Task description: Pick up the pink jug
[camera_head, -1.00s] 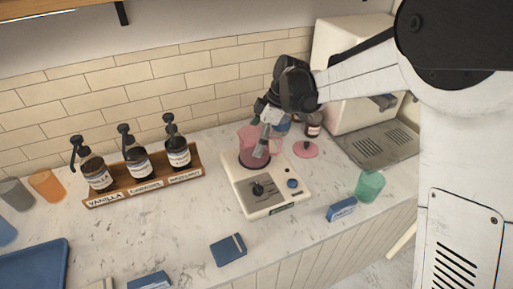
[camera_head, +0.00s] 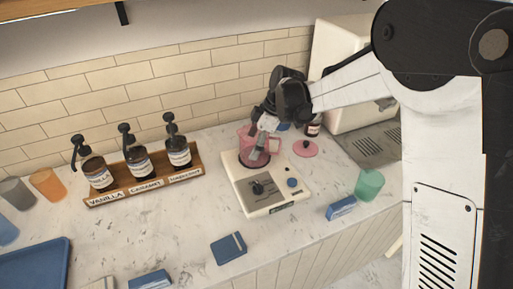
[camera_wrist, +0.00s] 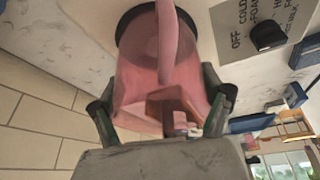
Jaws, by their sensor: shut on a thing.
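The pink jug (camera_head: 246,133) is translucent and sits on the dark round plate of the white frother base (camera_head: 287,199). In the wrist view the pink jug (camera_wrist: 135,75) fills the middle, with its handle at the top and the dark round plate under it. My gripper (camera_head: 258,146) reaches down over the jug. In the wrist view the fingers of my gripper (camera_wrist: 162,108) lie on either side of the jug near its rim, shut on it. A pink lid (camera_head: 305,149) lies on the counter to the right of the base.
A wooden rack (camera_head: 150,186) with several pump bottles stands to the left. A green cup (camera_head: 369,184) and a blue box (camera_head: 341,208) are at the right. A blue notebook (camera_head: 228,248) lies in front. A brown jar (camera_head: 312,127) stands behind the lid.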

